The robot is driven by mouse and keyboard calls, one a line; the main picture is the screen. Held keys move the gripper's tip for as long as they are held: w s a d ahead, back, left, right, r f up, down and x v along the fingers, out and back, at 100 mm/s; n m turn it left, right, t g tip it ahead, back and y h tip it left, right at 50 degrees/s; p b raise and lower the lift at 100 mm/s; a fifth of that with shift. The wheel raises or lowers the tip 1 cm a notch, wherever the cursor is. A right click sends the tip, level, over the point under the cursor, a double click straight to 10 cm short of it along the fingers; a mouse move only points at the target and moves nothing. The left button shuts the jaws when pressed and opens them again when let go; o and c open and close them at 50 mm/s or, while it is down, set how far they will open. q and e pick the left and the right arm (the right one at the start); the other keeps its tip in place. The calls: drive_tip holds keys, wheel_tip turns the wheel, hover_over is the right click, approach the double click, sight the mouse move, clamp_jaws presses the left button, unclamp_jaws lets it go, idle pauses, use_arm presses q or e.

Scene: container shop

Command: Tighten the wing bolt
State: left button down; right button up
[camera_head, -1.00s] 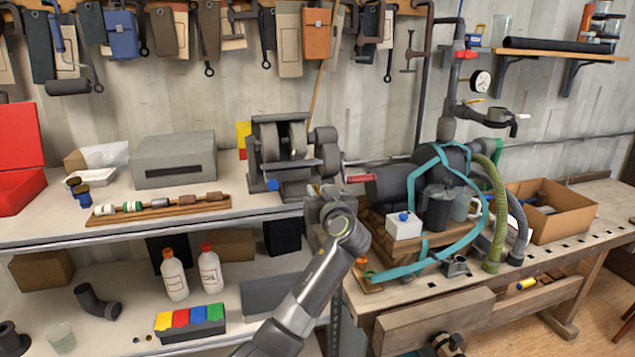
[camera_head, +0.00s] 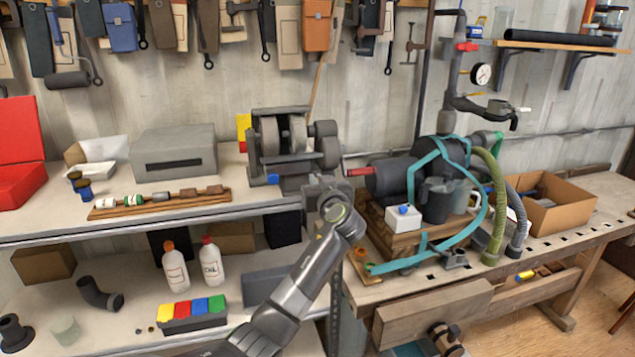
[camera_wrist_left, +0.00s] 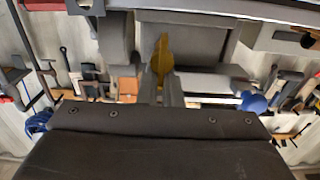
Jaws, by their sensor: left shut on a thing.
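The bench grinder (camera_head: 292,143) stands at the right end of the left worktop. A yellow wing-shaped piece, which looks like the wing bolt (camera_wrist_left: 161,57), shows in the left wrist view against the grey metal body. My left gripper (camera_wrist_left: 162,88) is shut on it, with the yellow wings showing beyond the fingers. In the head view my left arm rises to the grinder's lower right side, and my wrist hides the wing bolt and the fingertips there. A blue knob (camera_wrist_left: 254,102) shows right of the fingers in the wrist view. My right gripper is not in view.
A pump (camera_head: 395,177) with teal straps stands on the wooden bench to the right, close to my arm. A red-handled crank (camera_head: 358,172) is beside it. Bottles (camera_head: 175,269) and a colored box (camera_head: 191,311) sit on the lower shelf.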

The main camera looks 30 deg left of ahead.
use_arm(q)
drive_tip(key=shift+m, duration=0.3)
drive_tip(key=shift+w+d+f+m+p, duration=0.25)
drive_tip(key=shift+f+m+p, duration=0.15)
drive_tip(key=shift+m, duration=2.45)
drive_tip(key=shift+w+d+f+m+p, duration=0.25)
drive_tip(key=shift+m+p, duration=0.25)
drive_tip(key=shift+m, duration=2.3)
drive_tip(key=shift+w+d+f+m+p, duration=0.15)
drive_tip(key=shift+w+f+m+p, duration=0.2)
drive_tip(key=shift+m, duration=2.5)
drive_tip(key=shift+s, duration=0.1)
drive_tip(key=c, duration=1.6)
unclamp_jaws()
drive_tip(key=shift+s+d, duration=0.1)
